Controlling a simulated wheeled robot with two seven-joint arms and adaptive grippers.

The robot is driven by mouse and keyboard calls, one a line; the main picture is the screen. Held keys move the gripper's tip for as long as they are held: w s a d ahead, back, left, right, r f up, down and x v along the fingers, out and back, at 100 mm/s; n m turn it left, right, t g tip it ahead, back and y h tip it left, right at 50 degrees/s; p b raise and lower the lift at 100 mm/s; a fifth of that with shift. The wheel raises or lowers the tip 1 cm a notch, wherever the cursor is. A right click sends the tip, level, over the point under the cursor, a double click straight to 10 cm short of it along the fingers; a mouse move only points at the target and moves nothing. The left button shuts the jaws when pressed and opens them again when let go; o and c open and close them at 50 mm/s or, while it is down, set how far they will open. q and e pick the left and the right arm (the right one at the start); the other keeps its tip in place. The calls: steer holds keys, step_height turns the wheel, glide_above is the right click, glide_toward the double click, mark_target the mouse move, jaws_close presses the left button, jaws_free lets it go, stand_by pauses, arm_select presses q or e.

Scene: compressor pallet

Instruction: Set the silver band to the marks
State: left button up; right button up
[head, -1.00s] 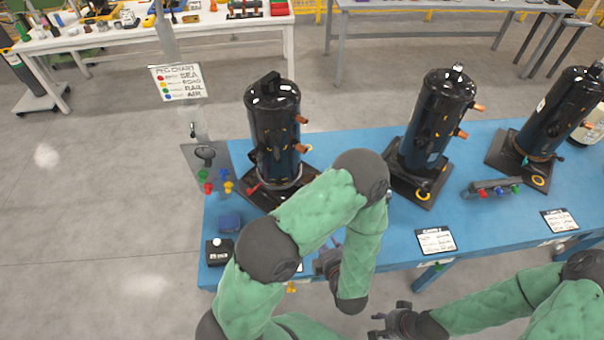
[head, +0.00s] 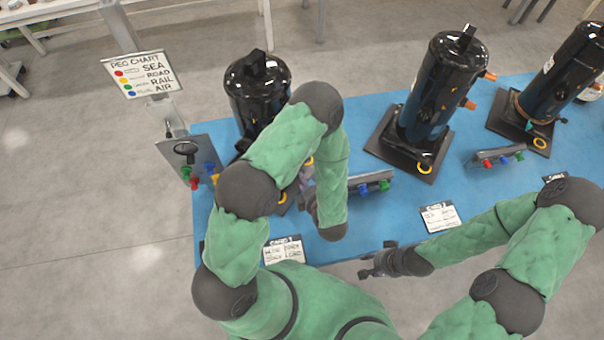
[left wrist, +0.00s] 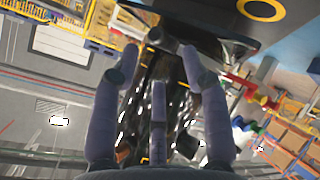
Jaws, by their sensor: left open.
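The left black compressor (head: 258,85) stands upright on the blue table. My left arm covers its lower part, and I cannot make out the silver band or its marks. My left gripper (head: 306,180) is beside the compressor's lower right side, partly hidden by my own arm. In the left wrist view its fingers (left wrist: 158,60) are spread with nothing held, and a dark shiny surface shows behind and between them. My right gripper (head: 372,264) is empty at the table's front edge with its fingers apart.
A peg chart sign (head: 143,75) stands at the left, above a grey plate (head: 168,150) with coloured pegs. The middle compressor (head: 440,85) and right compressor (head: 560,75) stand further right. Peg bars (head: 355,183) and (head: 485,160) and cards (head: 283,251) and (head: 440,217) lie on the table.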

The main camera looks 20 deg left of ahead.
arm_select(q)
steer(key=x, duration=0.5)
steer(key=shift+w+a+f+b, duration=0.15)
steer(key=shift+a+b, duration=0.05)
steer(key=shift+b, duration=0.2)
